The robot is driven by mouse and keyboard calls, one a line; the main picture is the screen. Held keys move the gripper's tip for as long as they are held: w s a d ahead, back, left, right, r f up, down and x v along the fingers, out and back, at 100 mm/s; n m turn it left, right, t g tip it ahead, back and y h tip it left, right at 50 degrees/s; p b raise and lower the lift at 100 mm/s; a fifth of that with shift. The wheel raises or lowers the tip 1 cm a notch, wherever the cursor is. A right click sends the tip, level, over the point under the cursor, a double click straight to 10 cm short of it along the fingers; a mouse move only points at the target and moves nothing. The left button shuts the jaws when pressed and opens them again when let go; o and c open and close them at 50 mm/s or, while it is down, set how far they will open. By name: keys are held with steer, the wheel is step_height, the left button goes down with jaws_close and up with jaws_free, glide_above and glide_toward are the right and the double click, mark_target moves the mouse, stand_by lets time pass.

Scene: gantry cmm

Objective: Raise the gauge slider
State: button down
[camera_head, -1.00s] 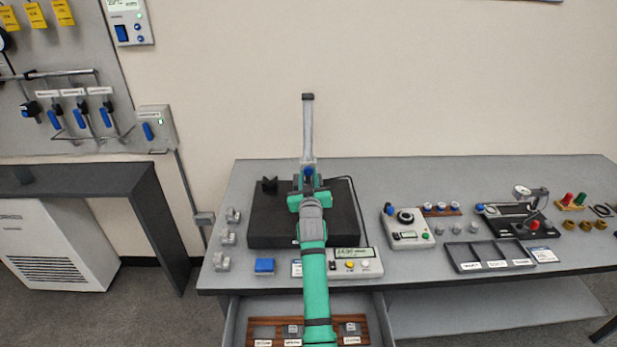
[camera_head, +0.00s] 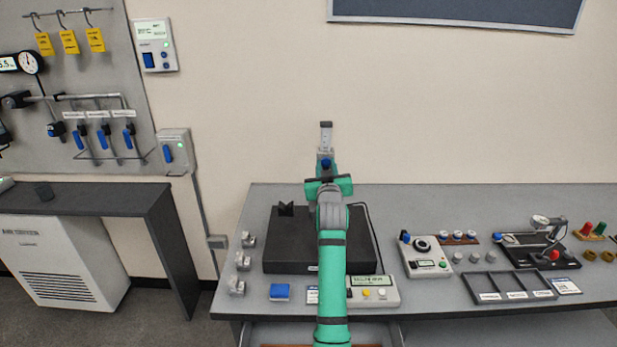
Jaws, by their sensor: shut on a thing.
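The height gauge's pale column (camera_head: 326,135) stands upright at the back of the black block, with a dark cap on top. The gauge slider (camera_head: 325,156) is a grey piece with a blue knob, close below the column's top. My green gripper (camera_head: 326,176) is at the slider's height and shut on it. The gripper and my arm hide the lower column, the gauge's base and the exact contact.
The black block (camera_head: 290,258) lies on the grey bench (camera_head: 410,211). A control box (camera_head: 423,261) and a black tray (camera_head: 490,287) are on the right.

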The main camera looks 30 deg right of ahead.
steer(key=shift+r, duration=0.15)
steer(key=c, duration=1.5)
jaws_free()
steer(key=shift+o, duration=0.2)
steer(key=v, duration=1.1)
steer(key=shift+d, duration=0.1)
